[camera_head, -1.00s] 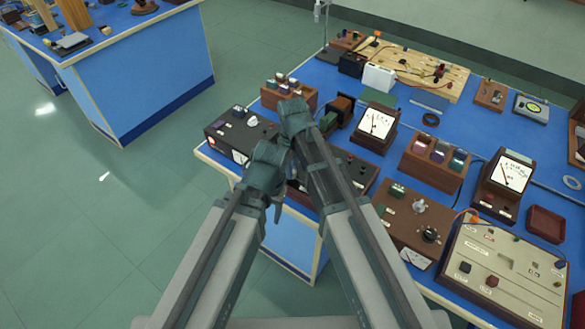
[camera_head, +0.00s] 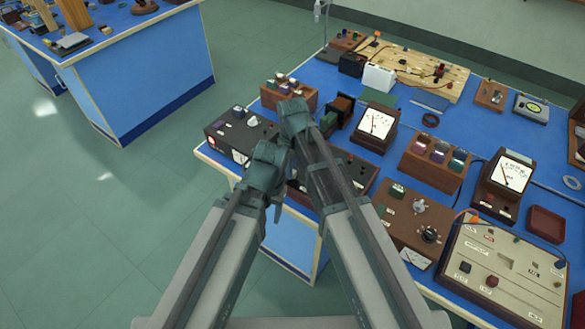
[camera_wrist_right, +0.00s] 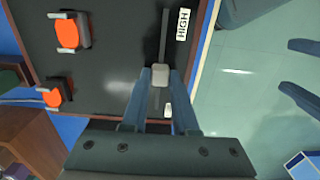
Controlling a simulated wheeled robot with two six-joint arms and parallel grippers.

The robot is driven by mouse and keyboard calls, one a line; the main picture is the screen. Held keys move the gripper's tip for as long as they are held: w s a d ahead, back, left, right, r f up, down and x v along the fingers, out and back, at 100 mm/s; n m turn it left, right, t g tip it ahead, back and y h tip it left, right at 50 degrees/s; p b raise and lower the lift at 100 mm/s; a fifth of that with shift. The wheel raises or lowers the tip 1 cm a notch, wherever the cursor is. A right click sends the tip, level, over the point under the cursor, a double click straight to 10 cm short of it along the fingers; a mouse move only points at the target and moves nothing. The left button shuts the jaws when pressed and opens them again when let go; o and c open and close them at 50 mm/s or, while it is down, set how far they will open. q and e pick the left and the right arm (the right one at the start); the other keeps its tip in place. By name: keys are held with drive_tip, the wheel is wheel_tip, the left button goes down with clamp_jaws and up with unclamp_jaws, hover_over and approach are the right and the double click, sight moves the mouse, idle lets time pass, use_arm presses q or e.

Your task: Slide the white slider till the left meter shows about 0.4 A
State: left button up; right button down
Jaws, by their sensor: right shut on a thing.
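The white slider (camera_wrist_right: 160,75) sits in a straight slot of a black panel (camera_wrist_right: 110,60) in the right wrist view, a short way from the "HIGH" label. My right gripper (camera_wrist_right: 160,77) is shut on it, one finger on each side. In the head view the panel's box (camera_head: 355,168) is partly hidden behind my right arm. The left meter (camera_head: 376,122) has a white dial with a needle; its reading is too small to tell. My left gripper (camera_wrist_right: 302,68) hangs over the floor beside the bench, its fingers apart and empty.
Two orange terminals (camera_wrist_right: 67,34) (camera_wrist_right: 52,97) stand on the panel. A second meter (camera_head: 510,170), a brown box with knobs (camera_head: 415,220) and a beige box (camera_head: 500,270) crowd the bench's right side. A black supply box (camera_head: 225,140) stands left of my arms.

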drive_tip(key=s+d, duration=0.1)
drive_tip(key=d, duration=0.1)
drive_tip(key=s+d, duration=0.2)
drive_tip(key=shift+d, duration=0.1)
drive_tip(key=shift+w, duration=0.1)
drive_tip(key=c, duration=0.7)
unclamp_jaws()
drive_tip(key=shift+r, duration=0.1)
wheel_tip(320, 180, up, 14)
drive_tip(key=p, duration=1.3)
drive_tip(key=shift+f+p, duration=0.2)
drive_tip(key=shift+p, duration=0.2)
